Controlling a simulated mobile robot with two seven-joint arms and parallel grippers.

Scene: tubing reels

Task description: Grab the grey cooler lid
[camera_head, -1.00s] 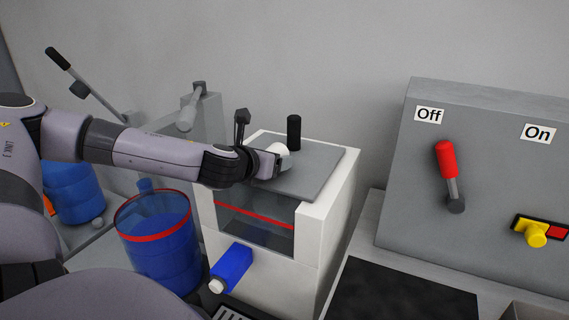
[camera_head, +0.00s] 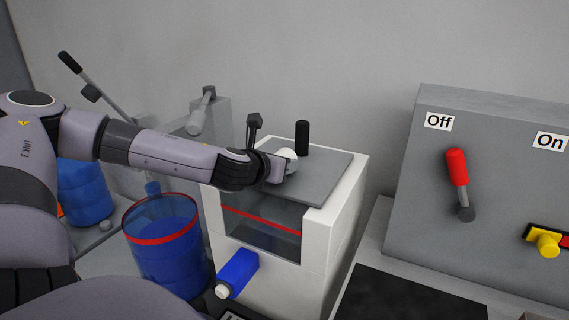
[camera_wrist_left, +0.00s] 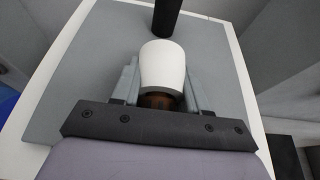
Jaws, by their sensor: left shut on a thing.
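The grey cooler lid (camera_head: 325,178) lies flat on top of the white cooler box (camera_head: 318,245). In the left wrist view the lid (camera_wrist_left: 95,65) fills most of the top, with a white rim showing around it. A rounded white knob (camera_head: 287,154) stands on the lid; it also shows in the left wrist view (camera_wrist_left: 163,65). My left gripper (camera_head: 280,169) is shut on this knob, with one finger on each side, as the left wrist view (camera_wrist_left: 160,88) shows. The knob's lower part is partly hidden. My right gripper is out of view.
A black upright cylinder (camera_head: 302,138) stands behind the knob. A blue barrel with a red band (camera_head: 168,250) is left of the cooler, and a blue fitting (camera_head: 238,268) sticks out of its front. A grey switch panel with a red lever (camera_head: 457,168) is at the right.

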